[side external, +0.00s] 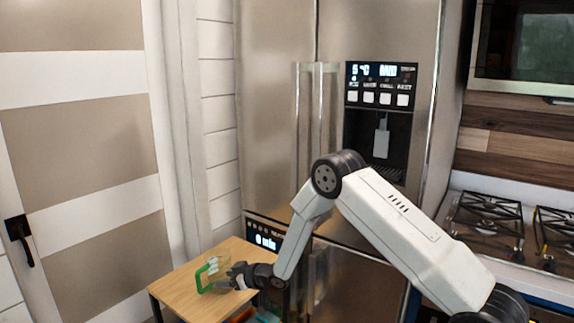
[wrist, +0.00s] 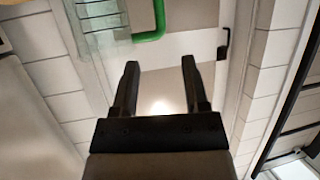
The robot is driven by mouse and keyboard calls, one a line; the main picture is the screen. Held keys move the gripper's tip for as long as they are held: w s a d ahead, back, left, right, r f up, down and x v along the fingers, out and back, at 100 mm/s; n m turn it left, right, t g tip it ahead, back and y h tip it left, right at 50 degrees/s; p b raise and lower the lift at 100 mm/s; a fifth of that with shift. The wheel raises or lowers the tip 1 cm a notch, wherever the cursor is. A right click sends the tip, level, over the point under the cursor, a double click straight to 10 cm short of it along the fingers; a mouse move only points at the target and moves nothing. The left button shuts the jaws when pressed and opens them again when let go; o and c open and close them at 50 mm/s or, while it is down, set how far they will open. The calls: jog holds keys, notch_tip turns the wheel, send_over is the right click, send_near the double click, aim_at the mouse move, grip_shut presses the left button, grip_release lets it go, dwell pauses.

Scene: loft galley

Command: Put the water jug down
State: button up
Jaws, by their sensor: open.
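The water jug (side external: 218,267) is clear with a green handle. In the side view it appears to stand upright on a small wooden table (side external: 180,290). My gripper (side external: 232,279) is beside the jug at its right, low over the table. In the wrist view my gripper (wrist: 160,64) is open, with nothing between its fingers. There the green handle (wrist: 152,33) is just beyond the fingertips, apart from them, and the clear jug body (wrist: 97,18) is at upper left. The jug's base is partly hidden by my gripper in the side view.
A steel fridge (side external: 272,120) with a water dispenser (side external: 382,138) stands behind the table. A door (side external: 85,140) is at the left, and a gas hob (side external: 495,220) is at the right. Bare tabletop shows around the jug, mostly at left and front.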

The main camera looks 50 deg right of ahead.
jog(key=shift+r, duration=0.1)
dwell(0.4)
jog(key=s+a+r+g+h, duration=0.1)
jog(key=s+a+r+g, duration=0.1)
jog(key=s, duration=0.8)
jog(key=s+a+r+m+g, duration=0.1)
jog(key=s+r+g, duration=0.3)
jog(key=s, duration=0.6)
jog(key=s+a+r+m+g+h, duration=0.1)
jog(key=s+r+g, duration=0.3)
jog(key=s, duration=0.6)
jog(key=shift+s+a+g+h, duration=0.3)
jog(key=shift+s+a, duration=0.1)
jog(key=shift+a, duration=0.5)
jog(key=shift+o, duration=0.5)
